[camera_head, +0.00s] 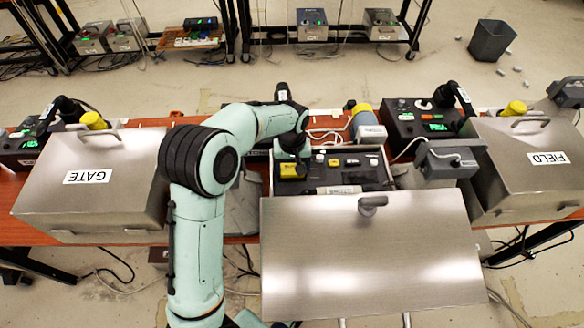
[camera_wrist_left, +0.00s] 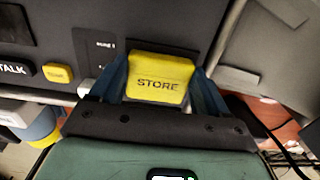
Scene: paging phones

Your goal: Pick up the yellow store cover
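The yellow store cover (camera_wrist_left: 160,80) is a small block marked STORE. In the left wrist view it sits between the two blue fingers of my left gripper (camera_wrist_left: 162,85). The fingers lie against its left and right sides, with no clear gap. In the head view the cover (camera_head: 291,172) is at the left end of the dark control panel (camera_head: 345,178), inside an open metal case. My left gripper (camera_head: 292,153) comes down on it from above, partly hidden by my wrist. I cannot tell whether the cover touches the panel. My right gripper is not in view.
The case's open lid (camera_head: 370,255) spreads toward me. A closed GATE box (camera_head: 95,180) stands at left and a FIELD box (camera_head: 535,165) at right. Grey and yellow devices (camera_head: 368,125) and cables crowd the table behind the panel. A small yellow button (camera_wrist_left: 57,73) is near a TALK label.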

